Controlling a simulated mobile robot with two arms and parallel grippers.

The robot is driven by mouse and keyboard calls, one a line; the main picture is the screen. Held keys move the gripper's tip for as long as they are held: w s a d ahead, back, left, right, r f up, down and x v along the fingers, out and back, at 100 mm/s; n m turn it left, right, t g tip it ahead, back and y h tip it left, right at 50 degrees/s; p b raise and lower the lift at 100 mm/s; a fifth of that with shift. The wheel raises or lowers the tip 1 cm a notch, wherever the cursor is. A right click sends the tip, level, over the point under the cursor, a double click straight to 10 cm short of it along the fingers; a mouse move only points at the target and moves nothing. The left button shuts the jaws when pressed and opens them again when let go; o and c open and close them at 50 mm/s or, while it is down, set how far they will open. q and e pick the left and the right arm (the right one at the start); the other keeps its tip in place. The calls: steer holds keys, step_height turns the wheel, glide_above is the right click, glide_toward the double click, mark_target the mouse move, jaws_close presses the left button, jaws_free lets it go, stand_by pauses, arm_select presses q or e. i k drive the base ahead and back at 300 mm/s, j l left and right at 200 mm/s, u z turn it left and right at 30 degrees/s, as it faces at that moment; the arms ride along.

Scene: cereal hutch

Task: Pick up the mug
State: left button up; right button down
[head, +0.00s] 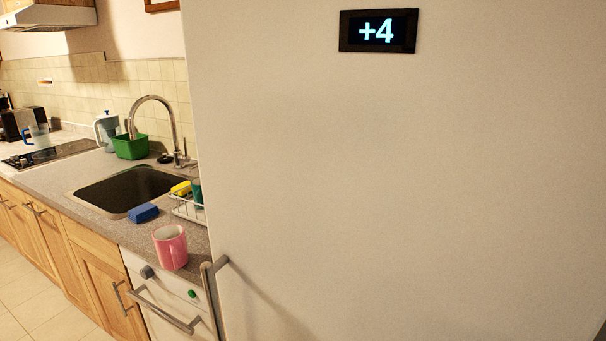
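A pink mug (171,248) stands upright on the grey counter (201,241), close to its front edge and just left of the tall white fridge. Its inside looks pale, and a handle shows on its left side. Neither of my grippers is in the head view, and nothing is touching the mug from my side.
The large white fridge (400,180) with a vertical handle (213,298) fills the right side, close to the mug. A blue sponge (143,213), a wire rack (188,209) and a sink (128,188) lie behind the mug. A dishwasher handle (162,310) sticks out below.

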mark_target(173, 251)
steer(key=i+j, duration=0.1)
steer(key=j, duration=0.4)
steer(key=i+j, duration=0.15)
steer(key=j, duration=0.35)
steer(key=i+j+z, duration=0.1)
steer(key=j, duration=0.4)
